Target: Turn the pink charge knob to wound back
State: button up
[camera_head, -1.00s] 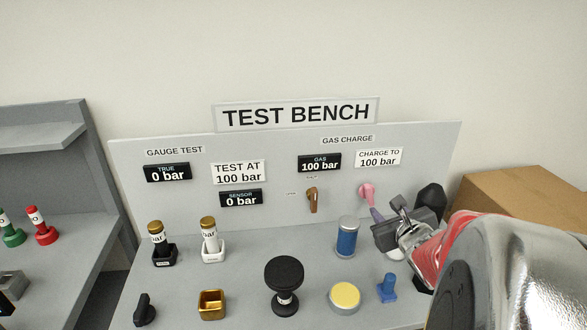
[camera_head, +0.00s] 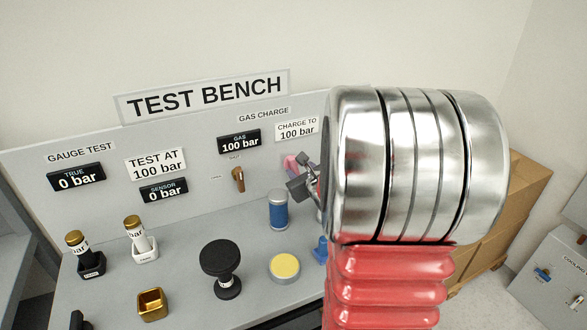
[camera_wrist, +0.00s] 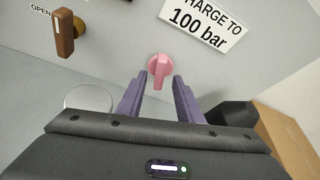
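The pink charge knob (camera_wrist: 159,70) is on the upright panel, below the "CHARGE TO 100 bar" sign (camera_wrist: 204,20). In the head view the knob (camera_head: 291,165) is partly hidden by my arm. In the wrist view my gripper (camera_wrist: 160,82) is open, its two purple fingers apart on either side of the knob's lower end. The knob's grip points down and slightly left there. I see no finger touching it. In the head view my gripper (camera_head: 305,186) is mostly hidden behind my arm. The gas display (camera_head: 239,141) reads 100 bar.
A brown lever (camera_head: 238,179) is on the panel left of the knob. A blue cylinder (camera_head: 278,210), a yellow-topped button (camera_head: 285,267) and a black knob (camera_head: 221,262) stand on the bench below. Cardboard boxes (camera_head: 520,195) stand at the right.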

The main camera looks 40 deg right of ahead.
aim_at(294, 167)
jog(key=shift+x, duration=1.85)
jog(key=shift+s, duration=0.1)
jog(key=shift+c, duration=0.2)
grip_shut()
